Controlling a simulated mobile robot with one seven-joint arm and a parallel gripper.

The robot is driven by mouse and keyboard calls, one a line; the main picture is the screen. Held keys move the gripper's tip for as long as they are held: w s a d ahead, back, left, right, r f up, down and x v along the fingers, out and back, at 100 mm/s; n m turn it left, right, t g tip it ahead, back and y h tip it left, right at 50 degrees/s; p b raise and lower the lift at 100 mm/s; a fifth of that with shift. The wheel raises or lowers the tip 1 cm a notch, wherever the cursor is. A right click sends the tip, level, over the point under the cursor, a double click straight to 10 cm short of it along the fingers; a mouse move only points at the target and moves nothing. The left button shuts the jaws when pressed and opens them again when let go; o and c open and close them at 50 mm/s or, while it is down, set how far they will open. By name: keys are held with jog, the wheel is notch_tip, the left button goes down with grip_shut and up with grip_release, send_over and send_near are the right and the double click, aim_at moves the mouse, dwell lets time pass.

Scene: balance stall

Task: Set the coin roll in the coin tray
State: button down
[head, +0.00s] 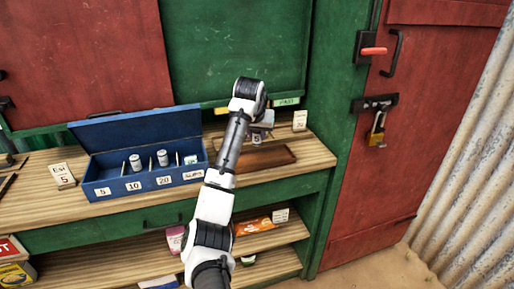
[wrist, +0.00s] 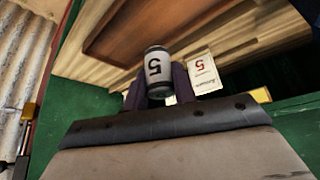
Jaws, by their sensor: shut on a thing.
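My gripper (head: 260,128) is shut on a coin roll (wrist: 159,72), a pale cylinder with dark ends marked 5. In the wrist view the roll stands out from between the dark fingers. In the head view the gripper is above the back part of a flat brown wooden tray (head: 275,160) and my arm crosses its left side. The blue box (head: 120,188) to the left has an open lid and compartments labelled 5, 10, 20 and SLIPS. Upright pale rolls (head: 136,162) stand in it. I cannot tell which of the two is the coin tray.
A white card (head: 300,120) stands at the counter's back right, and another card marked 5 (head: 62,175) stands left of the blue box. Packets lie on the shelf below. A red door with a padlock (head: 377,128) is at the right. Bare counter (head: 310,150) lies right of the brown tray.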

aim_at(256, 145)
jog(key=shift+f+p, duration=0.4)
jog(key=shift+f, duration=2.65)
jog(key=c, duration=1.1)
grip_release()
jog(key=shift+f, duration=0.1)
jog(key=shift+c, duration=0.2)
jog(key=b+v, duration=0.2)
jog(key=v, duration=1)
